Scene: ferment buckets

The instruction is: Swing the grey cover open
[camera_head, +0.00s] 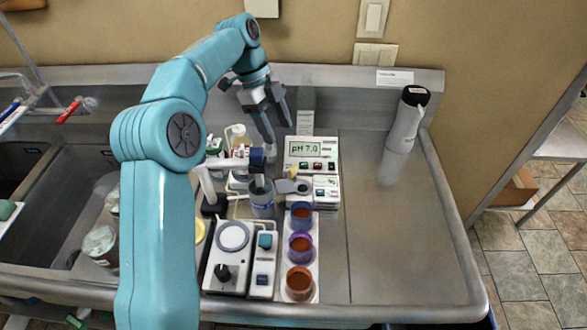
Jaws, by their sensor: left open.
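A grey upright panel (307,122) stands behind the white pH meter (312,150), close to the back wall of the steel counter. It looks like the grey cover, but I cannot tell its hinge or whether it is attached to the meter. My left gripper (279,132) reaches in from above with its two dark fingers apart and pointing down. It is empty, just left of the panel and behind the meter's left edge. I cannot tell whether a finger touches the panel. My right gripper is not in view.
Cups of reddish-brown liquid (301,245) stand in a row in front of the meter. A grey-blue container (262,198) and a white device with a round plate (232,238) are to their left. A white cylinder (407,122) stands back right.

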